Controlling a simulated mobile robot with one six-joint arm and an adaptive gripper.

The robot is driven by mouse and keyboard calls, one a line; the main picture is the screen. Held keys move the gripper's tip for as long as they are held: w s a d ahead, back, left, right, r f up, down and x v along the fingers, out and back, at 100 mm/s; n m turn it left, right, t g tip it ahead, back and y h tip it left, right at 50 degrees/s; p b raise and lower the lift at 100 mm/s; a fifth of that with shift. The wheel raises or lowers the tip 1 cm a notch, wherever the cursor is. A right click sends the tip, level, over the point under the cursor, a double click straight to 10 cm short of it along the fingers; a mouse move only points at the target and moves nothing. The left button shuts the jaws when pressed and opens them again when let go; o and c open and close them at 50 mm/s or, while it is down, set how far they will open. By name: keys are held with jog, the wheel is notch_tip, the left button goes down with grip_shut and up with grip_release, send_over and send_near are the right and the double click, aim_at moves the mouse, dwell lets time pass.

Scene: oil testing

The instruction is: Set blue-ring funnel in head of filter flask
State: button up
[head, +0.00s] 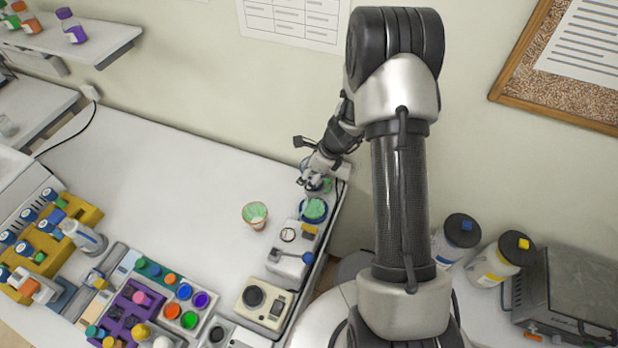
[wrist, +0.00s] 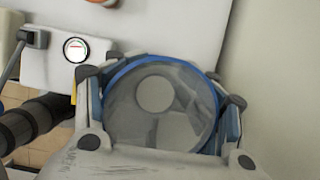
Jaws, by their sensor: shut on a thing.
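The blue-ring funnel (wrist: 190,112) fills the middle of the wrist view, a greyish round cup with a blue rim and a pale disc inside. My gripper (head: 316,183) is shut on it, with a finger at each side of the rim.
An orange-rimmed cup with green inside (head: 255,215) stands left of my gripper. A small device (head: 290,262) and a beige instrument (head: 265,305) line the right edge. A gauge (wrist: 77,49) shows in the wrist view. The bench middle (head: 180,190) is clear; the wall is close behind.

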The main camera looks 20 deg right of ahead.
jog(key=shift+f, duration=0.5)
jog(key=shift+f, duration=0.1)
jog(key=shift+o, duration=0.2)
jog(key=shift+s+f+b, duration=0.25)
jog(key=shift+f+b, duration=0.2)
jog(key=shift+b, duration=0.05)
jog(key=o, duration=0.7)
jog(key=shift+o, duration=1.3)
jog(key=shift+w+a+f, duration=0.1)
jog(key=shift+w, duration=0.1)
jog(key=shift+o, duration=1.2)
jog(key=shift+s, duration=0.1)
jog(key=shift+d, duration=0.2)
jog(key=shift+a+r, duration=0.1)
jog(key=shift+r, duration=0.15)
